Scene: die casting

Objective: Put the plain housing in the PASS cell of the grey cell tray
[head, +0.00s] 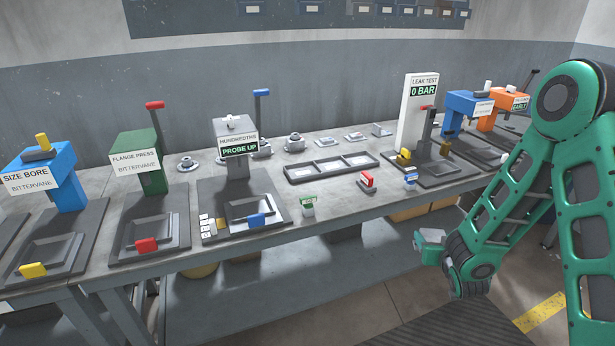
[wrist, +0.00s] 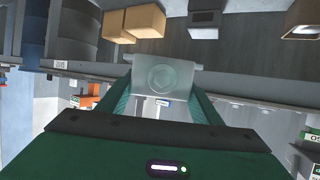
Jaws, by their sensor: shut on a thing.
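My gripper (wrist: 160,92) is shut on a pale grey housing (wrist: 162,74), a blocky piece with a round mark on its face, held between the two green fingers. I take it for the plain housing. In the head view my gripper (head: 431,245) hangs in front of the bench's front edge, to the right of the grey cell tray and apart from it. The grey cell tray (head: 333,178) lies on the bench, with three cells in a row and pale cards in them. The cards are too small to read, so I cannot tell which cell is PASS.
Several metal parts (head: 295,143) stand behind the tray. The hundredths gauge (head: 234,150) stands left of the tray, the leak test stand (head: 416,110) right of it. A red-topped block (head: 367,181) and a green-and-white block (head: 308,206) lie near the front edge.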

